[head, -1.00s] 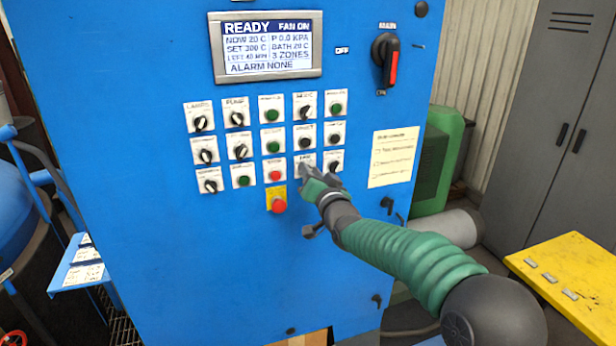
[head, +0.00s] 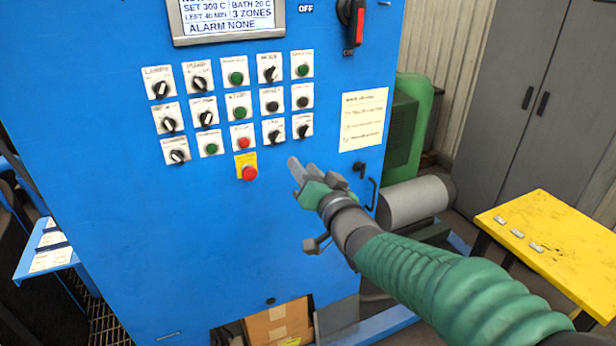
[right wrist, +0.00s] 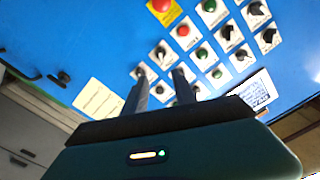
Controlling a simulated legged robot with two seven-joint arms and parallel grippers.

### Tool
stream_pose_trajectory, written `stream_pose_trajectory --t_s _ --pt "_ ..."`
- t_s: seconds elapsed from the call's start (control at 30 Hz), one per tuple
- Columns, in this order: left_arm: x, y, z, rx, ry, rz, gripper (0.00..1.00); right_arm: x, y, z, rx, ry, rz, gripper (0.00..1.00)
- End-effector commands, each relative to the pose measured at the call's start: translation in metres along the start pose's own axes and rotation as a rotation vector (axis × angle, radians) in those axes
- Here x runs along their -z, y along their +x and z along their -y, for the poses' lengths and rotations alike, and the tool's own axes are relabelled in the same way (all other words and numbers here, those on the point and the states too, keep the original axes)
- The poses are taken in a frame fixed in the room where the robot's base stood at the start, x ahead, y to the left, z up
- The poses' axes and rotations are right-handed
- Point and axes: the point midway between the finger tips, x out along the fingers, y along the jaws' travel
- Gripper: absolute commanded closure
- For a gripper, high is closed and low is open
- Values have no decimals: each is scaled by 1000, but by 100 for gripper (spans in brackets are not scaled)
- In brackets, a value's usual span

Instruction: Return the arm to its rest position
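My right arm comes in from the lower right in the head view, with its green sleeve. My right gripper (head: 294,168) is in front of the blue control cabinet (head: 200,260), just below and right of the lowest knobs. In the right wrist view the two fingers of this gripper (right wrist: 162,76) stand apart with nothing between them. Beyond them is the panel with its knobs and buttons. The fan knob (head: 273,134) is uncovered, above and left of the gripper. My left gripper is not in view.
A red stop button (head: 249,173) sits left of the gripper. A door handle (head: 372,193) juts out to its right. A yellow table (head: 560,240) stands at right, near a grey cylinder (head: 414,202). A blue shelf (head: 45,262) juts out at left.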

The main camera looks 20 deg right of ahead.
Motion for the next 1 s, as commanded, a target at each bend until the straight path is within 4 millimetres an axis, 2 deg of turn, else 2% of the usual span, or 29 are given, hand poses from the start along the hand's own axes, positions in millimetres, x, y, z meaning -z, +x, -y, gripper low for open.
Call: stream_pose_trajectory --t_s 0.03,0.17,0.57,0.67,0.77,0.87,0.9,0.97,1.0 --pt "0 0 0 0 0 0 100 1 -8 0 0 -3 -1 67" --pt "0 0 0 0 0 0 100 0 -17 0 0 0 0 67" --pt "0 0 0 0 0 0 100 0 -18 0 0 0 0 67" --pt "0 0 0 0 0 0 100 -7 -19 -5 -19 -8 21 67" --pt "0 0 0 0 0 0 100 -45 -26 -28 -102 -54 127 67" --pt "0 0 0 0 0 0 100 -112 -50 -65 -229 -144 339 67" --pt "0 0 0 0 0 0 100 -142 -67 -80 -277 -186 444 67" --pt "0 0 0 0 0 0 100 -184 -98 -99 -333 -247 610 67" --pt "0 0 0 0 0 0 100 -210 -121 -110 -362 -285 722 67"
